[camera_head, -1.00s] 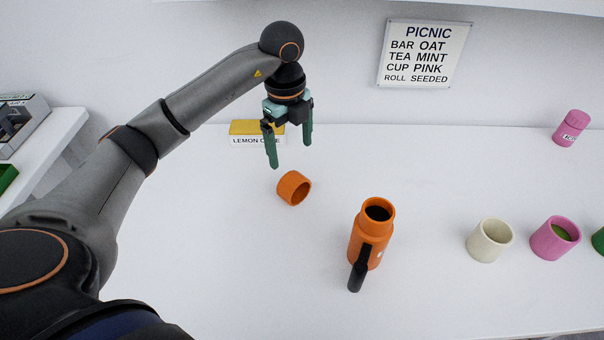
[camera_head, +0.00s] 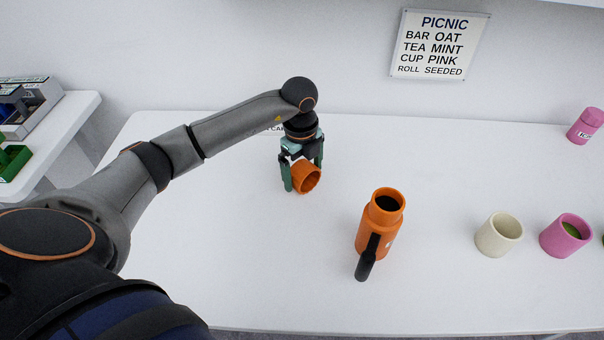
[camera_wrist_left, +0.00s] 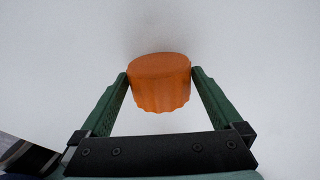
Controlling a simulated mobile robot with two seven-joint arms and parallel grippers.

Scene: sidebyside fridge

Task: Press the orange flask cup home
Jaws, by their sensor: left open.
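The orange flask cup (camera_head: 308,178) lies on its side on the white table, its open end facing front right in the head view. My left gripper (camera_head: 304,189) is around it with one green finger on each side. In the left wrist view the cup (camera_wrist_left: 160,82) sits between the fingertips (camera_wrist_left: 160,76), very close to both; the jaws are open. The orange flask (camera_head: 378,222) stands upright to the right and nearer, its top open and dark inside, its black handle toward the front. My right gripper is not in view.
A cream cup (camera_head: 498,236) and a pink cup (camera_head: 566,237) with green contents stand at right. A pink flask (camera_head: 585,126) stands at the back right. A picnic sign (camera_head: 440,45) hangs on the wall. The table between cup and flask is clear.

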